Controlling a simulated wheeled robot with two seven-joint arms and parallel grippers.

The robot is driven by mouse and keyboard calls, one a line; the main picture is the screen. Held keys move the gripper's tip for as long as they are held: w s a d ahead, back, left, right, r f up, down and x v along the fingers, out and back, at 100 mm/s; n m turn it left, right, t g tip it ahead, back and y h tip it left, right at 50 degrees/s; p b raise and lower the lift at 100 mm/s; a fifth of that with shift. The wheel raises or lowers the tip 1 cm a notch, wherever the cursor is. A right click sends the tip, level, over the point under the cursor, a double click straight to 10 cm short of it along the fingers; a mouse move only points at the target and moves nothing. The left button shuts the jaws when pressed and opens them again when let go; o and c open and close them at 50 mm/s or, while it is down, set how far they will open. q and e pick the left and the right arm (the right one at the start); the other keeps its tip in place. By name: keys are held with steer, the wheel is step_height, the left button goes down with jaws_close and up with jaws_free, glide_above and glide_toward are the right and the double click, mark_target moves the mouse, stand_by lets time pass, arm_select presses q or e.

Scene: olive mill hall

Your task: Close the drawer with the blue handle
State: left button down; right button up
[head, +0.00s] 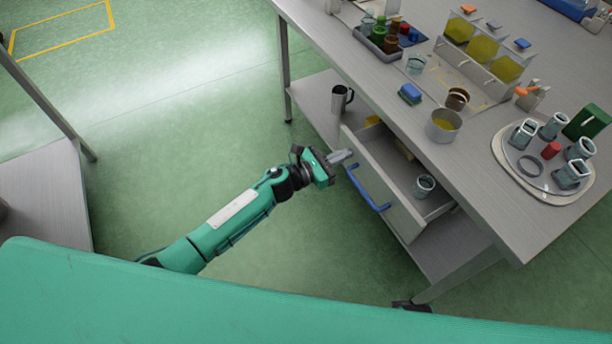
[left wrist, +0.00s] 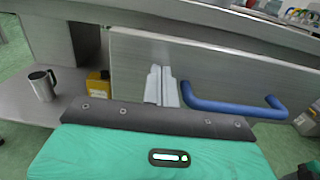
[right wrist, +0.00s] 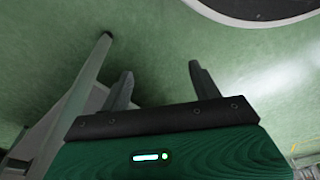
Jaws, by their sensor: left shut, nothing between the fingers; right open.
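The drawer (head: 385,190) under the metal table stands pulled out, its front facing my left arm. Its blue handle (head: 367,190) is a bar on the drawer front. Inside the drawer is a grey cup (head: 424,186). My left gripper (head: 345,157) is shut and empty, with its fingertips at the drawer front near its far end, beside the handle. In the left wrist view the shut fingers (left wrist: 161,86) point at the drawer front (left wrist: 215,75), left of the blue handle (left wrist: 235,106); contact is unclear. My right gripper (right wrist: 158,85) is open and empty over the floor, away from the drawer.
The metal table (head: 375,85) carries a round tray (head: 510,170) with several cups, a pot (head: 443,125) and yellow jars (head: 482,48). A metal mug (head: 341,99) stands on the lower shelf. Green floor left of the table is free.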

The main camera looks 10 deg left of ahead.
arm_select(q)
steer(key=b+x, duration=0.3)
steer(key=x, duration=0.5)
steer(key=shift+f+b, duration=0.2)
steer(key=shift+b, duration=0.2)
steer(key=b+x, duration=0.3)
steer(key=x, duration=0.2)
steer(key=shift+w+d+r, duration=0.1)
steer(key=shift+w+d, duration=0.05)
steer(key=shift+d, duration=0.05)
steer(key=shift+w+d+r, duration=0.15)
steer(key=shift+w+d, duration=0.05)
steer(key=shift+r, duration=0.15)
arm_select(e)
step_height(320, 180, up, 18)
steer(key=t, duration=0.2)
steer(key=shift+w+a, duration=0.15)
